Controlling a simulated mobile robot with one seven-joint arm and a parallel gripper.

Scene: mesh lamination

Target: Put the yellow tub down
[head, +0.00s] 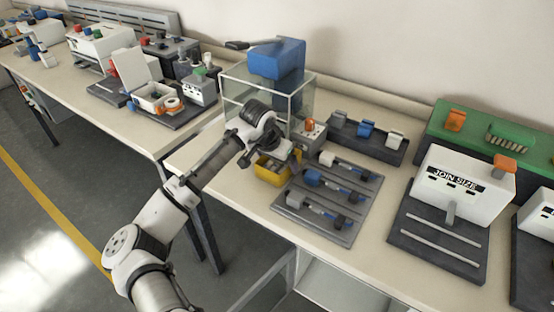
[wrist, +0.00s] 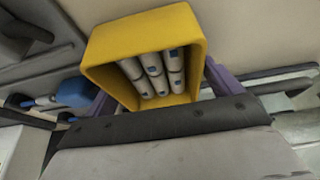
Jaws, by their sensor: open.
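The yellow tub (head: 268,177) is at the near part of the bench, beside the left edge of a grey tool tray, below my gripper (head: 277,160). In the wrist view the yellow tub (wrist: 105,45) fills the upper middle and holds several white cylinders (wrist: 150,75) with blue marks. The purple fingers of my gripper (wrist: 160,88) show on either side of the tub, and the jaws are open. The underside of the tub is hidden, so its contact with the bench cannot be seen clearly.
The grey tray (head: 312,228) with several blue-and-white handled tools lies right of the tub. A clear box (head: 301,104) with a blue block (head: 277,59) on top stands behind. A white JOIN SIZE machine (head: 462,192) is farther right. The bench's front edge is close to the tub.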

